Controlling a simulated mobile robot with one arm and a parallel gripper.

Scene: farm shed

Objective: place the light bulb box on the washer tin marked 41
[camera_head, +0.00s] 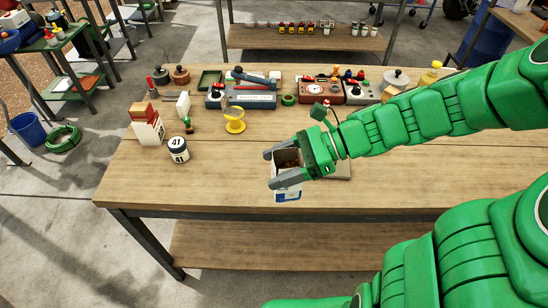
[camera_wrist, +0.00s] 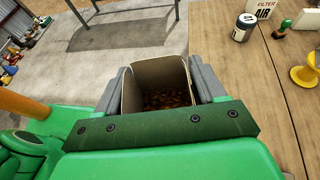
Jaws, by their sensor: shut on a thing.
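My gripper (camera_head: 270,169) is shut on an open-topped box (camera_head: 288,194) with white and blue outer sides. It holds the box near the table's front edge; I cannot tell whether the base touches the wood. In the wrist view the box (camera_wrist: 128,95) sits between both fingers, its mouth showing, with small brown pieces inside. No light bulb label is readable on it.
A red and white box (camera_head: 147,128), marked as an air filter in the wrist view, stands just left of the tin. A green-handled stamp (camera_head: 188,126) and a yellow stand (camera_head: 235,122) are behind it. Bare table (camera_head: 220,180) lies between tin and gripper.

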